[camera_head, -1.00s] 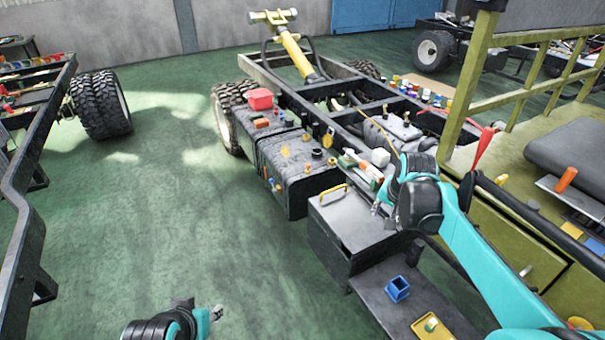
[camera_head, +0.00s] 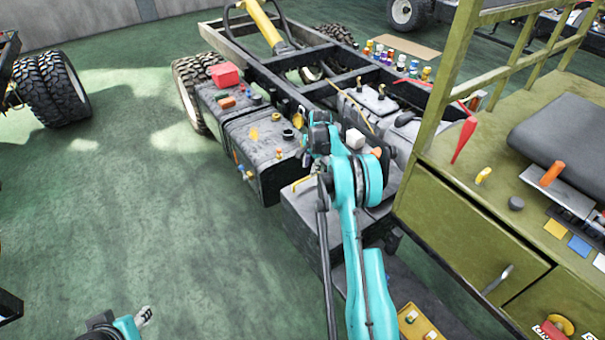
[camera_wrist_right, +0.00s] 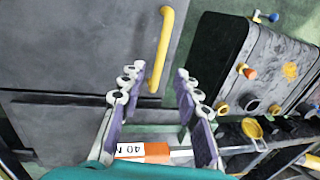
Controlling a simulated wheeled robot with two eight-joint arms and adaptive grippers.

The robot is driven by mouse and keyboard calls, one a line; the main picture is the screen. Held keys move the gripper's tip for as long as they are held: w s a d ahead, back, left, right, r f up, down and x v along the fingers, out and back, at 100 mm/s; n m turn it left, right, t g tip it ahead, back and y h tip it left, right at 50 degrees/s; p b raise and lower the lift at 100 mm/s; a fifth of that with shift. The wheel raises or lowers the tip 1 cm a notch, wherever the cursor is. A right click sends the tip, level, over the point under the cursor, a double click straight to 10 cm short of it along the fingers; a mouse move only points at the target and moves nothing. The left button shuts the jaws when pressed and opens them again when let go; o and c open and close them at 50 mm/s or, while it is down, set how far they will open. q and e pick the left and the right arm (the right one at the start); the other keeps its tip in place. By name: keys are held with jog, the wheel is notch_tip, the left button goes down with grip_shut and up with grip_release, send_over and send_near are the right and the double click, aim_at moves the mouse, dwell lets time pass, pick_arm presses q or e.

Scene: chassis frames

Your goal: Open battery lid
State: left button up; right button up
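The battery box (camera_head: 300,212) is a dark grey box beside the chassis frame, partly hidden behind my right arm. Its flat lid (camera_wrist_right: 80,45) looks closed. A yellow bar handle (camera_wrist_right: 164,45) runs along the lid's edge; a bit of it shows in the head view (camera_head: 303,181). My right gripper (camera_wrist_right: 157,78) is open and empty, with the near end of the handle showing between its fingertips. I cannot tell contact. In the head view its fingers are mostly hidden by the wrist. My left gripper (camera_head: 145,317) is low at the left, over the floor, away from the box.
A dark tank (camera_head: 262,145) with caps and small parts on top stands next to the box. An orange-and-white item (camera_wrist_right: 143,151) lies below the fingers in the wrist view. An olive cabinet (camera_head: 455,235) stands at the right. The green floor (camera_head: 130,220) at the left is clear.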

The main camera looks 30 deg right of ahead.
aim_at(308, 178)
jog(key=f, duration=0.2)
jog(key=w+f+b, duration=0.1)
jog(key=f, duration=0.2)
jog(key=shift+w+f+b, duration=0.1)
jog(key=shift+f+b, duration=0.2)
jog(key=shift+f, duration=0.05)
grip_shut()
